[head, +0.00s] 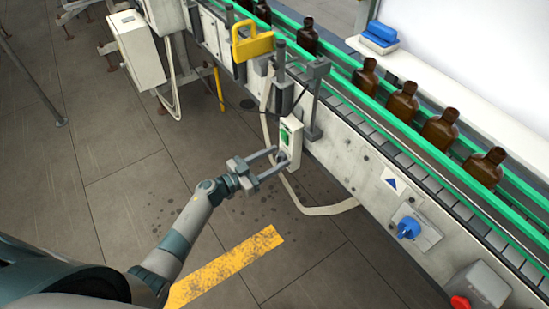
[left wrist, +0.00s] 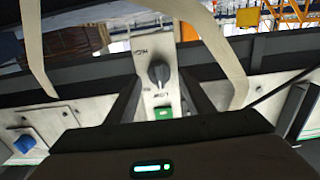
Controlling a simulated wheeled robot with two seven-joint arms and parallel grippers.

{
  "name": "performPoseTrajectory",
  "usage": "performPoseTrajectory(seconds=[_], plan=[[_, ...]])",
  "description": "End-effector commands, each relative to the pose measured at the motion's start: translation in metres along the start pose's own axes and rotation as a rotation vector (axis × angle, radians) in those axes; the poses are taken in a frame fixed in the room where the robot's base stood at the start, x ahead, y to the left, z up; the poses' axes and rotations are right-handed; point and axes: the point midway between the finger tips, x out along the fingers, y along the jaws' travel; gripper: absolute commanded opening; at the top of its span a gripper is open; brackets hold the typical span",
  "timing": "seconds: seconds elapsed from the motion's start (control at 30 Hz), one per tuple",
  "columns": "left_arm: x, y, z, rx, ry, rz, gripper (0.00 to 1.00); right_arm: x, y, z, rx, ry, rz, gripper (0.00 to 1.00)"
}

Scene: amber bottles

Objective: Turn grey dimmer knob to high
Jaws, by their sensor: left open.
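The grey dimmer knob (left wrist: 158,73) is a dark round dial on a pale control plate (left wrist: 156,47) in the left wrist view. That view is upside down, with HIGH and LOW lettering by the dial. I cannot tell clearly where the knob points. In the head view the control box (head: 294,134) hangs on the conveyor's side, its knob mostly hidden by my fingers. My left gripper (head: 278,157) is open in front of the box's lower part. In the left wrist view its fingers (left wrist: 160,92) stand on either side of the knob; contact is not clear.
A green button (head: 285,136) sits above the knob. A blue knob (head: 408,228) and red knob (head: 460,302) are further right on the conveyor. Brown bottles (head: 440,129) stand between green rails. A pale hose (head: 325,209) loops below the box.

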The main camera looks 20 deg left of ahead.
Motion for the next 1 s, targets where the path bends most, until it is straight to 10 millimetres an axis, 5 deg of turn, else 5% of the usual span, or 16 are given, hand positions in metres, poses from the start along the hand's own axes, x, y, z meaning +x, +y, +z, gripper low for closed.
performPoseTrajectory(seconds=[0.27, 0.43, 1.0], plan=[[0.0, 0.0, 0.0, 0.0, 0.0, 0.0, 0.48, -0.001, -0.001, 0.008, 0.001, -0.008, -0.001, 0.31], [0.0, 0.0, 0.0, 0.0, 0.0, 0.0, 0.07, -0.003, -0.002, 0.013, 0.001, -0.013, -0.002, 0.31], [0.0, 0.0, 0.001, 0.104, -0.002, 0.0, 0.07, 0.0, -0.002, 0.003, 0.0, 0.006, -0.002, 0.31]])
